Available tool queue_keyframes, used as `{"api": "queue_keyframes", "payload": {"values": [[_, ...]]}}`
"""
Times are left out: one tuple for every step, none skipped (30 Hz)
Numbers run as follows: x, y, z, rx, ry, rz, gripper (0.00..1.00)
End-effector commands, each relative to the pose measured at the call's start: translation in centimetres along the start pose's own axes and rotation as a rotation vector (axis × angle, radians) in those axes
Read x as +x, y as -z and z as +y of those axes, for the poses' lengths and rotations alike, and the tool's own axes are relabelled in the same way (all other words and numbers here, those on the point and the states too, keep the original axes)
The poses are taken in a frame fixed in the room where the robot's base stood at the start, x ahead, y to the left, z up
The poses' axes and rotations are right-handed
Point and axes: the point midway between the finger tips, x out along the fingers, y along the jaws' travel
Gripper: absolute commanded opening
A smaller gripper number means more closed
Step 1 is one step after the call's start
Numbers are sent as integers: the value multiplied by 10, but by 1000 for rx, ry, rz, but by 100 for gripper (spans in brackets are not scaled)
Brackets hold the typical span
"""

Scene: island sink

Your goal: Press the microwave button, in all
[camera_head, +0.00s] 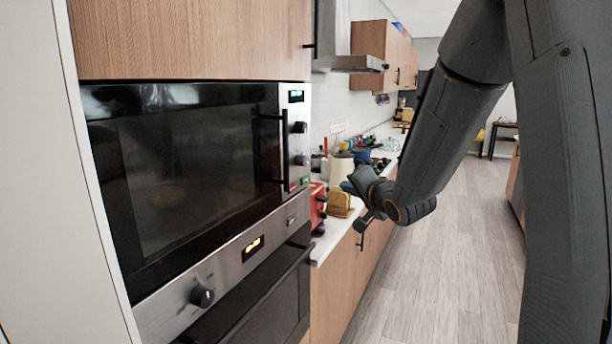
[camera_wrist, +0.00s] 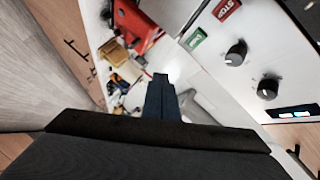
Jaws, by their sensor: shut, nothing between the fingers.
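The microwave (camera_head: 190,165) is built into the cabinet wall at left, with a black glass door and a steel control panel on its right edge. In the wrist view the tilted panel shows a green button (camera_wrist: 194,40) and a red STOP button (camera_wrist: 227,8) beside two dark knobs (camera_wrist: 236,54). In the head view the green button (camera_head: 305,180) is small, low on the panel. My gripper (camera_head: 349,187) is shut and empty, to the right of the panel and apart from it. In the wrist view its fingers (camera_wrist: 160,90) point toward the counter, below the green button.
An oven (camera_head: 255,300) with a long handle sits below the microwave. A red appliance (camera_head: 317,205), a brown bag-like item (camera_head: 340,203) and other kitchenware crowd the white counter beyond. The wooden floor (camera_head: 445,260) at right is clear.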

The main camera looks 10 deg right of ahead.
Motion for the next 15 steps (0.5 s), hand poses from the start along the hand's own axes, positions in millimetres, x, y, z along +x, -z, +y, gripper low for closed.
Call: {"api": "queue_keyframes", "payload": {"values": [[0,0,0,0,0,0,0],[0,0,0,0,0,0,0],[0,0,1,0,-1,0,0],[0,0,1,-1,-1,0,0],[0,0,1,-1,-1,0,0],[0,-1,1,-1,-1,0,0],[0,-1,0,-1,-1,0,0],[1,-1,0,-1,-1,0,0],[2,-2,0,-2,-1,-1,0],[3,-2,-1,-2,-1,-1,0],[4,-3,-1,-2,-1,-1,0],[6,-5,-3,-3,-1,-1,0],[8,-6,-4,-3,0,-1,0],[10,-8,-6,-3,0,-1,0],[14,-10,-8,-3,1,0,0]]}}
